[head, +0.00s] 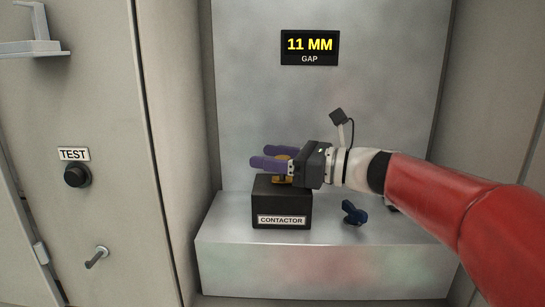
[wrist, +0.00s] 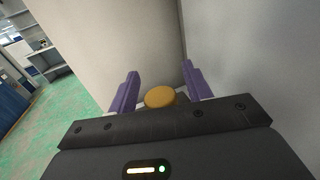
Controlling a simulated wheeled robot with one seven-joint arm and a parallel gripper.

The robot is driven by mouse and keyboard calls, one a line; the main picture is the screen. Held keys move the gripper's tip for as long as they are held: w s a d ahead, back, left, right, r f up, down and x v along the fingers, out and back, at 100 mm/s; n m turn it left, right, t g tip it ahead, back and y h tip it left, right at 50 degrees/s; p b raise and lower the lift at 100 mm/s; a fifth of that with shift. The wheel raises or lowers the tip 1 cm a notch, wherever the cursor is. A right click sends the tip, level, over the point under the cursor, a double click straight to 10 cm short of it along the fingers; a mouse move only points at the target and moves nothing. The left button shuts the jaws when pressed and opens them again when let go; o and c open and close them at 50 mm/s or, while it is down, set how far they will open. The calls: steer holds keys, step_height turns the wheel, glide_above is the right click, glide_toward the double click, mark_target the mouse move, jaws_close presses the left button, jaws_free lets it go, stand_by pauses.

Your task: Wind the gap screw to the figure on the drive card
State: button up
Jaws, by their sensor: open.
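A black box labelled CONTACTOR (head: 282,204) stands on the grey ledge. An orange-yellow round knob (head: 282,182) sits on top of it, partly hidden by my gripper; a yellow disc also shows in the wrist view (wrist: 160,97). My gripper (head: 260,156) points left over the box, its purple fingers open. In the wrist view the disc lies between the bases of the spread fingers (wrist: 160,75); I cannot tell whether they touch it. A display (head: 309,47) on the back panel reads 11 MM, GAP. I make out no drive card.
A dark blue object (head: 354,212) lies on the ledge (head: 330,255) right of the box, near my forearm. A grey cabinet at left carries a black knob (head: 77,175) under a TEST label and a lever handle (head: 97,257). Side walls flank the recess.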

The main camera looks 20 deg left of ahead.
steer(key=shift+c, duration=0.3)
jaws_close()
steer(key=shift+r+p, duration=0.9)
steer(key=shift+p, duration=0.15)
steer(key=shift+f, duration=0.1)
steer(key=shift+o, duration=0.3)
jaws_free()
steer(key=shift+d, duration=0.1)
steer(key=d, duration=0.7)
steer(key=shift+s+d+b, duration=0.3)
steer(key=shift+d+b, duration=0.05)
